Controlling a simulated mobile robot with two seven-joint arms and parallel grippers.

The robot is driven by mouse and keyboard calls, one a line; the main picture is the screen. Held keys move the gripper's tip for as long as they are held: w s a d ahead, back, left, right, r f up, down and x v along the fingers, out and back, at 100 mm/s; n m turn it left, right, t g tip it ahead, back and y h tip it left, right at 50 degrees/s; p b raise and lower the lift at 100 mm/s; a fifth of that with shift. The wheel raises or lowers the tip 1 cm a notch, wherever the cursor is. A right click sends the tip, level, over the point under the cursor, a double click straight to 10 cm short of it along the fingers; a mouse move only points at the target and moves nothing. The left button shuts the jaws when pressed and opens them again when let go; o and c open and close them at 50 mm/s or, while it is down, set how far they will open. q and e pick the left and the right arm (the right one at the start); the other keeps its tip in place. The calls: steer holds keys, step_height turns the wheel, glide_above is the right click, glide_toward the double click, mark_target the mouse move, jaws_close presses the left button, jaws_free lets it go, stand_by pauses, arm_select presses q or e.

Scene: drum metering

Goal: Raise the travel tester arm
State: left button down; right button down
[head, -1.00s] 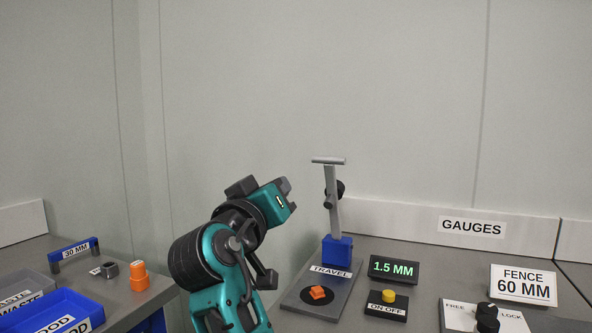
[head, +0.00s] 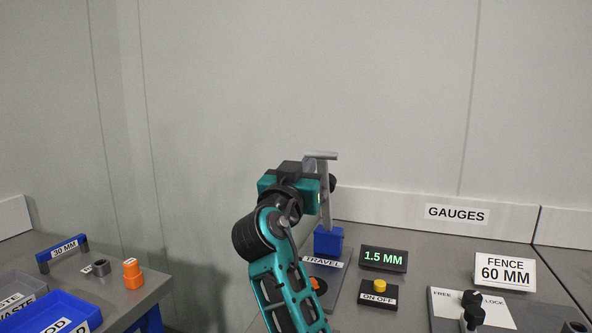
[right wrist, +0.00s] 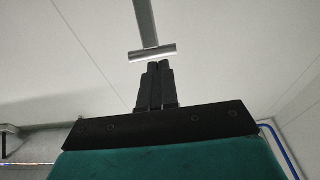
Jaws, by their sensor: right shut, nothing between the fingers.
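The travel tester stands on the bench, with a blue block (head: 328,241) at the foot of its upright grey post and a T-shaped bar (head: 322,155) at the top. Its base plate (head: 337,278) carries a TRAVEL label, and an orange piece (head: 316,284) on it is partly covered by my right arm. My right gripper (right wrist: 157,85) is shut and empty. In the right wrist view its fingertips are just short of a grey crossbar (right wrist: 152,53) on a stem, apart from it. In the head view the gripper body hides part of the post. My left gripper is out of view.
Right of the tester are a display (head: 383,259) reading 1.5 MM, a yellow ON OFF button (head: 380,285), a FREE/LOCK panel with black knobs (head: 474,312) and a FENCE 60 MM sign (head: 505,271). A left bench holds a blue tray (head: 52,312) and an orange part (head: 132,272).

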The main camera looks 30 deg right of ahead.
mark_target(316, 154)
steer(key=shift+p+x, duration=0.3)
steer(key=shift+x, duration=0.85)
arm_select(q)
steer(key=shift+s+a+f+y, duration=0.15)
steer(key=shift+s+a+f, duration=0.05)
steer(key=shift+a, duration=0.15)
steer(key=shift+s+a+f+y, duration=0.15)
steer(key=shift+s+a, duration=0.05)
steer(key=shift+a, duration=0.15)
arm_select(e)
steer(key=shift+w+d, duration=0.25)
steer(key=shift+d, duration=0.05)
steer(key=shift+w+d+r+g+y+p, duration=0.3)
steer(key=shift+w+d+r+p, duration=0.35)
steer(key=shift+p, duration=0.4)
steer(key=shift+d, duration=0.1)
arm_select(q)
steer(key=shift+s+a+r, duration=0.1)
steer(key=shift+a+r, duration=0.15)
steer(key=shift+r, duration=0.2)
arm_select(e)
steer(key=shift+f, duration=0.1)
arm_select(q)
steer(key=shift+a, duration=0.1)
arm_select(e)
steer(key=shift+s, duration=0.1)
